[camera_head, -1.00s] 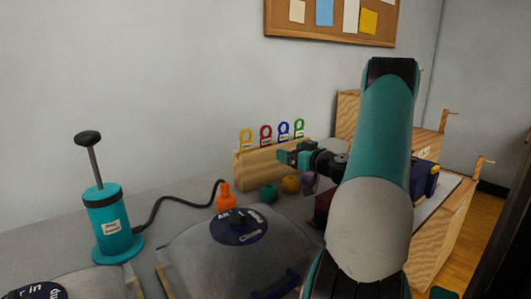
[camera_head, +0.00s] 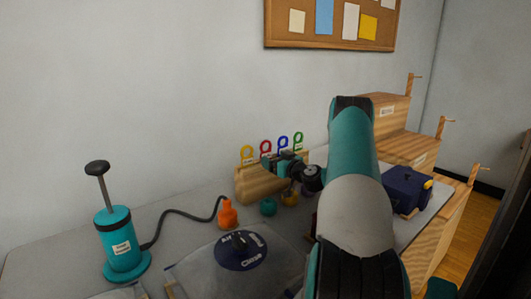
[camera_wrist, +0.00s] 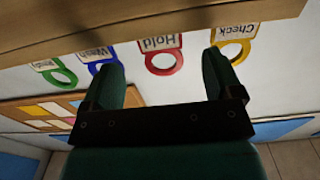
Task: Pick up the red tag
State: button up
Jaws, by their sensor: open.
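The red tag (camera_head: 265,147) stands upright in the wooden rack (camera_head: 258,185), between a yellow tag (camera_head: 247,154) and a blue tag (camera_head: 283,144). In the wrist view, which is upside down, the red tag (camera_wrist: 163,60) reads "Hold" and appears between my two fingers, its ring toward them. My gripper (camera_wrist: 166,75) is open and empty. In the head view my gripper (camera_head: 271,164) is in front of the rack, just below the tag rings. The lower parts of the red and blue tags are partly hidden there.
A green tag (camera_head: 298,140) stands right of the blue one. Teal (camera_head: 268,207) and yellow (camera_head: 290,198) round objects sit before the rack. An orange nozzle (camera_head: 228,213) with a hose leads to a teal pump (camera_head: 121,240). A navy box (camera_head: 407,190) is at right.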

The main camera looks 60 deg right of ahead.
aim_at(267, 154)
jog(key=p+x, duration=0.1)
jog(key=x, duration=0.5)
jog(key=c, duration=1)
jog(key=shift+r, duration=0.1)
notch_tip(267, 154, up, 20)
jog(key=shift+b, duration=0.35)
